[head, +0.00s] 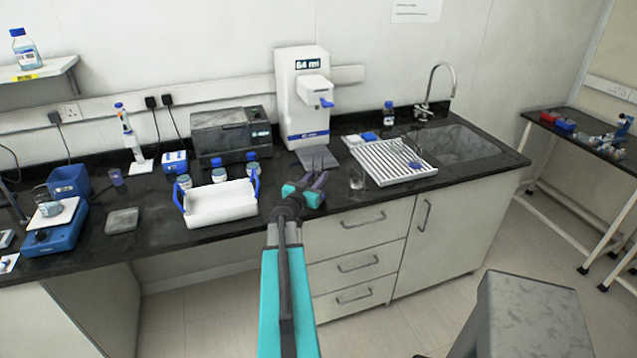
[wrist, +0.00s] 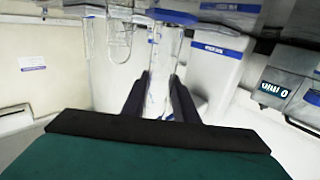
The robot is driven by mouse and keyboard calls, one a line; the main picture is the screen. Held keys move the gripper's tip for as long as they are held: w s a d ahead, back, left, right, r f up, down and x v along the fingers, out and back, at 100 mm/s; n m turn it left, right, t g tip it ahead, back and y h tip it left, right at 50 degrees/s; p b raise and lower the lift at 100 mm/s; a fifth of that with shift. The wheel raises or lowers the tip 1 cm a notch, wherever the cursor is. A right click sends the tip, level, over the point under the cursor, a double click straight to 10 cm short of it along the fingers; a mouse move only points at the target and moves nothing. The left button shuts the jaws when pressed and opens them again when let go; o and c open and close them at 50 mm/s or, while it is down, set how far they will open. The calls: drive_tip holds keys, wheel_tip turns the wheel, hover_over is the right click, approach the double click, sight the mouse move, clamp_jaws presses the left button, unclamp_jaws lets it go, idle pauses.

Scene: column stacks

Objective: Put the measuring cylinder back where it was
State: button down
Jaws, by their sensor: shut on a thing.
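The measuring cylinder (wrist: 162,85) is clear glass and shows between my two dark fingers in the wrist view. My gripper (wrist: 160,97) is shut on it. In the head view my gripper (head: 317,180) is over the front of the black bench, in front of the white dispenser (head: 303,95), whose display reads "64 ml". The cylinder is too faint to make out clearly in the head view. The dispenser's blue-striped body also shows behind the cylinder in the wrist view (wrist: 215,62).
A clear glass vessel (head: 357,180) stands just right of my gripper, beside the white slatted drying rack (head: 402,172). A white tray with blue handles (head: 222,207) is to the left. The sink (head: 462,145) is at the right. A grey stool (head: 530,310) stands on the floor.

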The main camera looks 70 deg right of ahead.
drive_tip(key=shift+w+a+f+b, duration=0.1)
drive_tip(key=shift+w+f+b, duration=0.05)
drive_tip(key=shift+f+b, duration=0.3)
drive_tip(key=shift+f, duration=0.15)
drive_tip(key=c, duration=1.4)
unclamp_jaws()
drive_tip(key=shift+a+b, duration=0.3)
drive_tip(key=shift+a, duration=0.85)
drive_tip(key=w+a+b, duration=0.1)
drive_tip(key=a+b, duration=0.1)
drive_tip(key=a, duration=0.7)
drive_tip(key=shift+a+b, duration=0.3)
drive_tip(key=shift+b, duration=0.05)
